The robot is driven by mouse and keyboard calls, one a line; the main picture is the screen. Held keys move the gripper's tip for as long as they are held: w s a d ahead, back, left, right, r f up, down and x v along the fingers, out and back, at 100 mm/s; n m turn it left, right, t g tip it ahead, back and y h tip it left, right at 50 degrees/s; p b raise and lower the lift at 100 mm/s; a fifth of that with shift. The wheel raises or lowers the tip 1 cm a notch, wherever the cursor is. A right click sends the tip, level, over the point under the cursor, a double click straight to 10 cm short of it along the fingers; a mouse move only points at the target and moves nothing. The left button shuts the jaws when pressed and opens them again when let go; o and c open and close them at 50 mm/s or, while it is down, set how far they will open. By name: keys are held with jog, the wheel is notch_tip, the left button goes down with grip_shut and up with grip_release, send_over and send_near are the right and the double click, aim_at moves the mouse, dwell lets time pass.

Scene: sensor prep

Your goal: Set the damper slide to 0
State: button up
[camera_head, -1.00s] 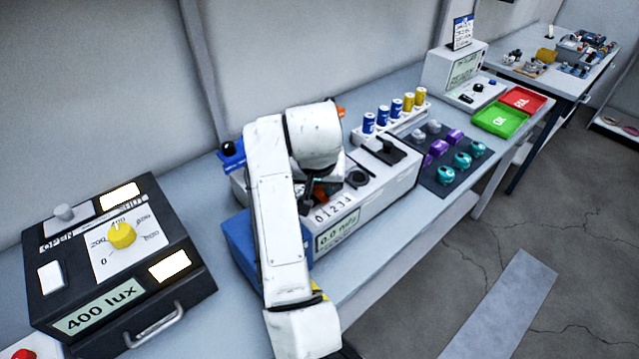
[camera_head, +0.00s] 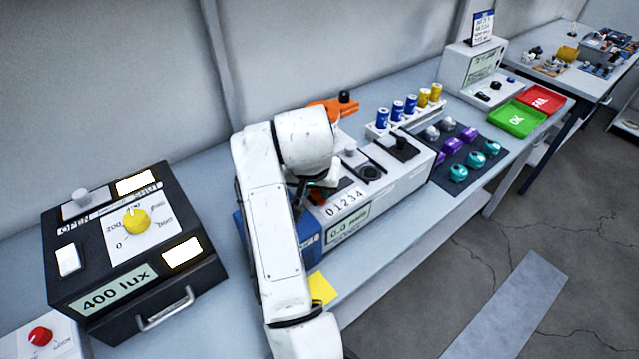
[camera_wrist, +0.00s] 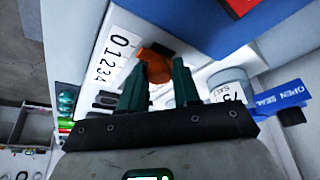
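The damper slide's orange-brown knob (camera_wrist: 157,70) shows in the wrist view beside the scale strip (camera_wrist: 110,58), near its 0 and 1 end. Its exact mark is hard to read. In the head view the white airflow unit (camera_head: 408,172) carries the scale 0 1 2 3 4 (camera_head: 345,203) and a display (camera_head: 348,223) that seems to read 0.0 m/s.
A blue OPEN/SEAL tab (camera_wrist: 283,98) and a grey round part (camera_wrist: 230,88) lie close right of my fingers. An orange lever (camera_head: 330,106) stands behind my arm. The 400 lux box (camera_head: 125,255) is left; a mat of coloured parts (camera_head: 470,150) is right.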

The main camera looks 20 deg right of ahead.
jog(key=o, duration=0.4)
jog(key=shift+a, duration=0.2)
jog(key=shift+r, duration=0.1)
jog(key=v, duration=1)
jog(key=shift+s+r+b, duration=0.2)
jog(key=shift+r+b, duration=0.1)
jog(key=shift+b, duration=0.1)
jog(key=s+d+f+n+g+h, duration=0.1)
jog(key=s+d+f+n, duration=0.1)
jog(key=s+d+f, duration=0.55)
jog(key=s+d+f+n, duration=0.1)
jog(key=s+d+f, duration=0.4)
jog(key=d+f, duration=0.5)
jog(key=s+a+f+n+g+y, duration=0.1)
jog(key=s+f, duration=0.4)
jog(key=s, duration=0.5)
jog(key=s+a+f+g+y, duration=0.1)
jog(key=s+f, duration=0.4)
jog(key=s, duration=0.5)
jog(key=shift+s+a+f+n+y, duration=0.2)
jog(key=shift+a+f+n+y, duration=0.2)
jog(key=shift+a, duration=0.25)
